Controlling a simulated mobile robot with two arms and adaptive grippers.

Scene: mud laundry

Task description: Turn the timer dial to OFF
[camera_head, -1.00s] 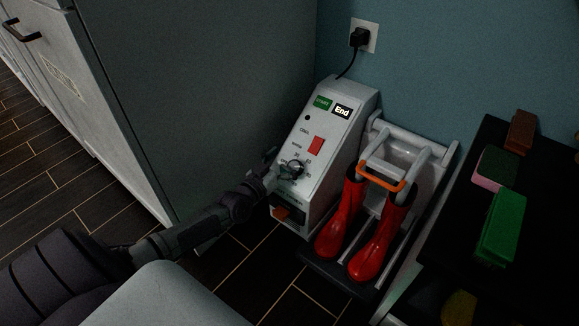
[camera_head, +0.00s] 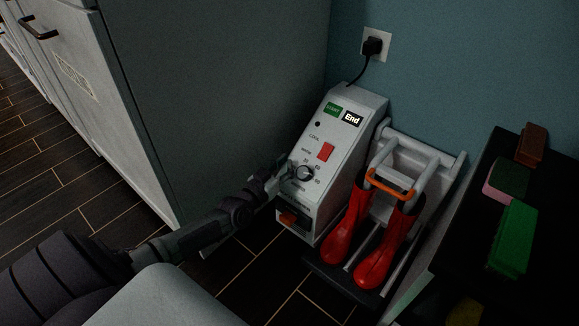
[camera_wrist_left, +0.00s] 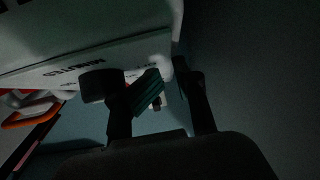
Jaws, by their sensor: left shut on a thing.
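The timer dial (camera_head: 305,173) is a round knob low on the sloped front of a white boot dryer (camera_head: 338,128). Small numbers surround it, but its setting is too small to read. My left gripper (camera_head: 276,180) is at the panel's left edge, just left of the dial. In the left wrist view, the dark dial (camera_wrist_left: 98,86) sits beside one finger of my left gripper (camera_wrist_left: 158,88), outside the gap between the fingers. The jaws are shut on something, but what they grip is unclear. My right gripper is out of view.
Red boots (camera_head: 378,250) stand on a rack right of the dryer. A grey cabinet (camera_head: 215,90) is close on the left. A black plug (camera_head: 373,46) is in the wall socket. A dark surface (camera_head: 470,240) with brushes and sponges is at the right.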

